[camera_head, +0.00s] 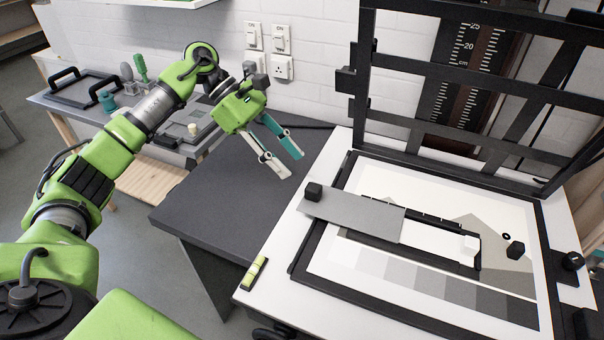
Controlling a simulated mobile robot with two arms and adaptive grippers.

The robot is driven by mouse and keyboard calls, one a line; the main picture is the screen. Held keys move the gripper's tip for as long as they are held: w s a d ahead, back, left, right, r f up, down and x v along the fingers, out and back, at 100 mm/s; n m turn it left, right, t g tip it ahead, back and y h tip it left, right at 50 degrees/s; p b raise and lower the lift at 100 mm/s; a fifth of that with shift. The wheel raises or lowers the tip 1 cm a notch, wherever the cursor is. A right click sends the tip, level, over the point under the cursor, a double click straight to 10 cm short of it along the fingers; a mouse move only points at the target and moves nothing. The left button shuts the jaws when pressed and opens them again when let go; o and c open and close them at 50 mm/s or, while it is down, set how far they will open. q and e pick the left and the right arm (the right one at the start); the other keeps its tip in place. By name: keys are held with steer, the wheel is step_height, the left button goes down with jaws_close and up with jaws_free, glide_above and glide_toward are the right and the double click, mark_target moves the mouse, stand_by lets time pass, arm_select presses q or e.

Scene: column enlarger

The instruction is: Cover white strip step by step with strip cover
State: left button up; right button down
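The strip cover is a flat grey plate (352,213) with a black knob (313,191) at its left end. It lies over the left part of a narrow black-edged holder on the enlarger easel (297,262). To its right, part of the white strip (428,239) is bare; the rest appears hidden under the plate. A small white block (468,246) sits at the strip's right end. My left gripper (291,165) is above the dark tabletop, up and left of the knob and apart from it. Its fingers are spread with nothing between them. My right gripper is out of view.
The easel's black hinged frame (470,75) stands raised behind the holder. A black knob (515,250) is on the right. A small yellow-green vial (254,273) lies at the baseboard's front left. The dark tabletop (215,185) is clear.

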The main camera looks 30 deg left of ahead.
arm_select(q)
steer(key=shift+v, duration=1.4)
steer(key=shift+d, duration=0.1)
